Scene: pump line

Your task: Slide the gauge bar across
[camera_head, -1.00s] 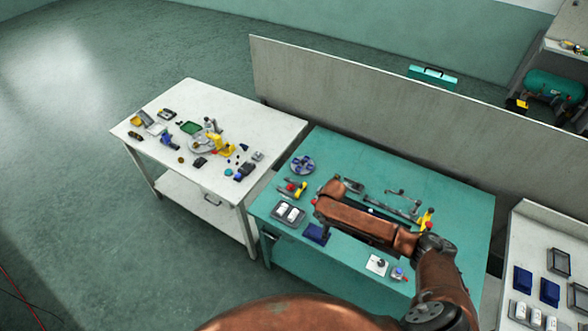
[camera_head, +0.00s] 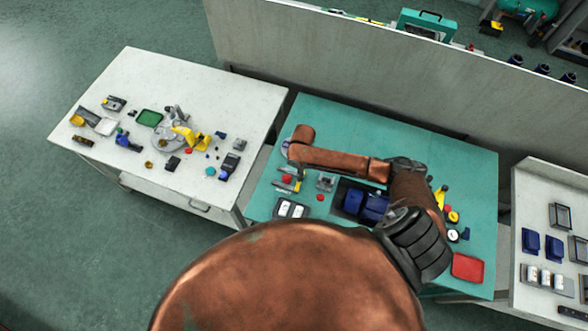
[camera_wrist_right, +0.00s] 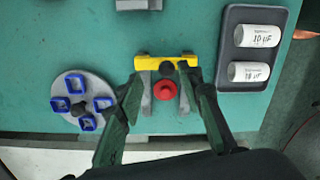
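A yellow bar (camera_wrist_right: 150,62) with a black knob lies across two grey rails in the right wrist view. A red round knob (camera_wrist_right: 165,90) sits between the rails, just below the bar. The bar also shows in the head view (camera_head: 297,185), small, on the teal bench (camera_head: 440,150). My right gripper (camera_wrist_right: 163,76) is open, with its dark fingers on either side of the rails and the red knob. I cannot tell whether the fingers touch the bar. In the head view the right gripper's fingers are not visible. My left gripper is not in view.
A grey disc (camera_wrist_right: 68,88) with blue-rimmed sockets lies left of the bar in the wrist view. A dark tray (camera_wrist_right: 231,52) with two white capacitors lies right. Blue parts (camera_head: 362,203) sit at mid-bench, a red tray (camera_head: 467,267) at its right. A partition (camera_head: 330,70) stands behind.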

